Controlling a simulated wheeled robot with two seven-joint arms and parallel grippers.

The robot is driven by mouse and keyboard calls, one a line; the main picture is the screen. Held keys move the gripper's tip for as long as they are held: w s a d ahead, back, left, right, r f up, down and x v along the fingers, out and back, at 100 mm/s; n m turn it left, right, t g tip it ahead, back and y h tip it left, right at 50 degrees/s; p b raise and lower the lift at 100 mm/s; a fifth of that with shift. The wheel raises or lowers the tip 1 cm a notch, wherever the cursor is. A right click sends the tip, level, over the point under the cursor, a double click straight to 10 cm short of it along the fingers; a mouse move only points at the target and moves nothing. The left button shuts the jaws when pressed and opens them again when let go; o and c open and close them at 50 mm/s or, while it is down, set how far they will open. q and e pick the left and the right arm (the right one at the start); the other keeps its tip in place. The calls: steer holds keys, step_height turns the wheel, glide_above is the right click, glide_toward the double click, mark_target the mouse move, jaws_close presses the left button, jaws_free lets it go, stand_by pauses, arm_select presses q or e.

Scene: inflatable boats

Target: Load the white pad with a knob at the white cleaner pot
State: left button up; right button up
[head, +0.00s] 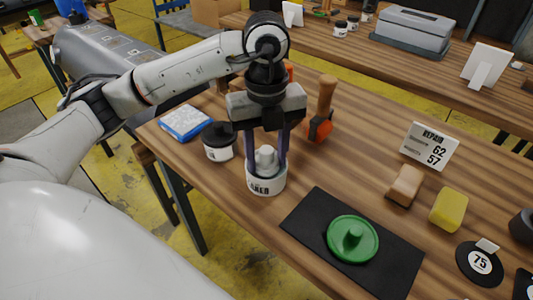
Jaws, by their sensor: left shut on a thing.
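My left gripper (268,152) comes down from above with its two fingers around a white knob (265,158), shut on it. The knob belongs to the white pad, whose lower part is at the mouth of the white cleaner pot (266,184). The pot stands upright on the table, with dark lettering on its front. I cannot tell whether the pad touches what is inside the pot. My right gripper is out of view.
A white pot with a black lid (218,142) stands close left, near a blue-and-white packet (186,122). An orange tool with a wooden handle (321,122) is behind right. A green knobbed pad (353,239) lies on a black mat (306,217). A repair sign (429,146) stands right.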

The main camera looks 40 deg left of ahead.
mark_target(266, 149)
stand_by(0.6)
arm_select(q)
steer(key=shift+r+p, duration=2.8)
steer(key=shift+r, duration=0.7)
steer(key=shift+f, duration=0.1)
